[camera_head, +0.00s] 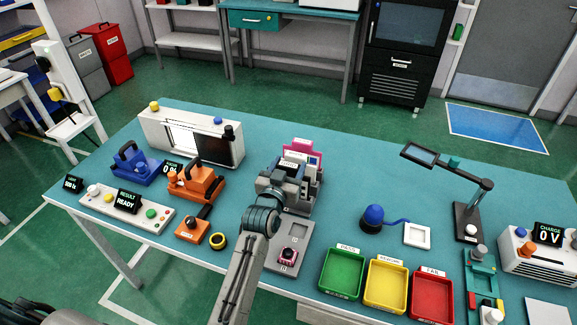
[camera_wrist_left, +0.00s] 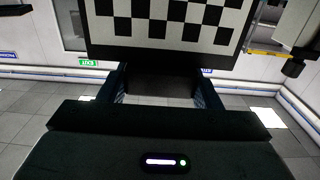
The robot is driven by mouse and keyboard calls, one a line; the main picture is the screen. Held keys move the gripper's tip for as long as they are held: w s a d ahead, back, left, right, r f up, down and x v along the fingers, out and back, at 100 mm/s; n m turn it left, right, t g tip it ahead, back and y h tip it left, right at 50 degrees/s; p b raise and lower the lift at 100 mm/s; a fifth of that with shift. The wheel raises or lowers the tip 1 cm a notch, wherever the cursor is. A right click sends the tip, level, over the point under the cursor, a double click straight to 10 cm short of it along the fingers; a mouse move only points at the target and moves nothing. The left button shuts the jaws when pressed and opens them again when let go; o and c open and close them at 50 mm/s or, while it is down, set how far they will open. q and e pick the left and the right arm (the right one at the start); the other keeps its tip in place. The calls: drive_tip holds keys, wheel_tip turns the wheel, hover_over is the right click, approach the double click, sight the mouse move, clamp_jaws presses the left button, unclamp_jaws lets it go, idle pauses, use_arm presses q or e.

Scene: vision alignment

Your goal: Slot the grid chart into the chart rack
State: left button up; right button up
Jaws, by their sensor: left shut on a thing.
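My left gripper (camera_head: 284,182) is shut on the grid chart and sits near the middle of the table. In the left wrist view the grid chart (camera_wrist_left: 165,22) is a panel of black and white squares in a dark frame, above the two fingers (camera_wrist_left: 160,90); its top is cut off. In the head view my gripper hides most of the chart. What looks like the chart rack (camera_head: 318,183) is a grey stand right at the gripper, with a pink-edged card (camera_head: 303,145) behind. Whether the held chart touches the rack cannot be told. My right gripper is not in view.
Green (camera_head: 342,272), yellow (camera_head: 386,287) and red (camera_head: 432,297) trays lie at the front.

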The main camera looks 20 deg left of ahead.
use_arm(q)
drive_tip(key=shift+f+b, duration=0.45)
drive_tip(key=shift+f, duration=0.35)
drive_tip(key=o, duration=1.3)
drive_tip(key=shift+o, duration=0.2)
drive_tip(key=shift+s, duration=0.1)
drive_tip(key=s+b, duration=0.2)
drive_tip(key=s, duration=0.8)
drive_tip(key=shift+s+a+b, duration=0.15)
drive_tip(key=shift+s+b, duration=0.2)
drive_tip(key=shift+b, duration=0.05)
